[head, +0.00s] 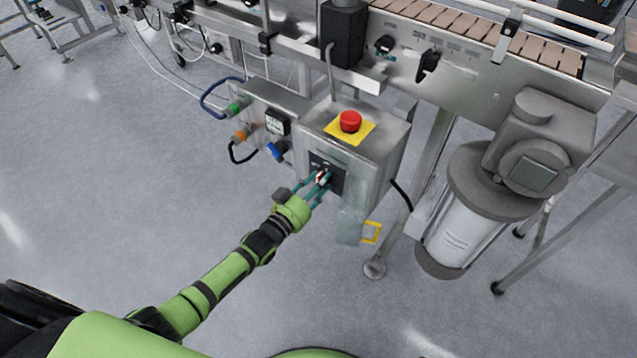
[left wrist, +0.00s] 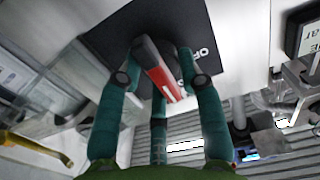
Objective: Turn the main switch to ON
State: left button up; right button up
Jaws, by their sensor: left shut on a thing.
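The main switch (head: 321,175) is a red and white handle on a black plate (head: 340,181), on the front of a steel control box (head: 378,150). My left gripper (head: 318,184) is at the plate with its teal fingers shut on the switch handle. In the left wrist view the red handle (left wrist: 160,66) with a white mark sits between the fingers, tilted against the black plate (left wrist: 120,40). Part of a label shows beside the handle, mostly hidden. My right gripper is not in view.
A red emergency button (head: 350,121) on a yellow plate tops the box. Green, orange and blue connectors (head: 277,150) sit on the left. A motor (head: 470,200) stands right. The floor at left is clear.

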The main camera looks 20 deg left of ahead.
pick_arm(q)
jog(key=shift+w+a+r, duration=0.2)
jog(key=shift+a+r, duration=0.05)
jog(key=shift+r, duration=0.1)
jog(key=o, duration=1.1)
jog(key=shift+s, duration=0.1)
jog(key=shift+d+f, duration=0.1)
jog(key=shift+f, duration=0.05)
jog(key=v, duration=1.2)
